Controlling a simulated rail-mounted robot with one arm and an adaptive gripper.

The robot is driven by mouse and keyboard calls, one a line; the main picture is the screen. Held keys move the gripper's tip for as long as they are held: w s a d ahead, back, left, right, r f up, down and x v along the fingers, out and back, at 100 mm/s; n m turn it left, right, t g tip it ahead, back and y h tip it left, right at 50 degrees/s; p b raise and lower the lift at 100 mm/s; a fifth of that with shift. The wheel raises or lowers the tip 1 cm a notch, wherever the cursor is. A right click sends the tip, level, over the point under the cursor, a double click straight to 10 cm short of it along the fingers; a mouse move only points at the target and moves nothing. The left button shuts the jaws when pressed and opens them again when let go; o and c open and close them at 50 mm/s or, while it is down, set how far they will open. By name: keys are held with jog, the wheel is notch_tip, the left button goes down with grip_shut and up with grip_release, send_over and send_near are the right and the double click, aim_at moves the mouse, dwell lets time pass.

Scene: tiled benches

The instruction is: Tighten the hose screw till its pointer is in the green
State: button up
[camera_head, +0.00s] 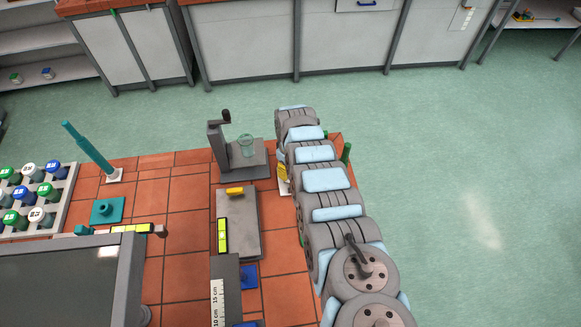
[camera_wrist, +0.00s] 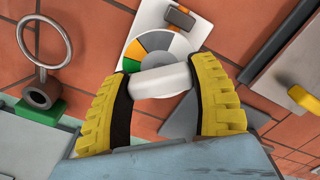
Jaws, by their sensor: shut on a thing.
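The hose screw's white bar handle (camera_wrist: 160,80) lies across the lower part of a round dial in the wrist view. The dial (camera_wrist: 152,43) has dark grey, orange, white and green sectors, with green at its lower left. It sits on a white plate (camera_wrist: 153,14) with a brown-grey block (camera_wrist: 180,17) at its far end. My gripper (camera_wrist: 164,78) is shut on the white handle, one yellow finger at each end. I cannot make out the pointer or where it points. In the head view my arm hides most of the gripper and the dial; a bit of white plate (camera_head: 284,188) shows.
A metal ring (camera_wrist: 44,42) above a green-based socket stands left in the wrist view. A grey slab with a yellow handle (camera_wrist: 304,97) is at right.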

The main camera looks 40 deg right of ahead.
dwell(0.3)
jog(key=shift+m+p, duration=0.3)
jog(key=shift+m, duration=1.1)
jog(key=shift+m, duration=0.5)
jog(key=o, duration=1.3)
jog(key=shift+o, duration=0.2)
jog(key=shift+r, duration=0.2)
notch_tip(320, 180, up, 12)
jog(key=shift+f, duration=0.2)
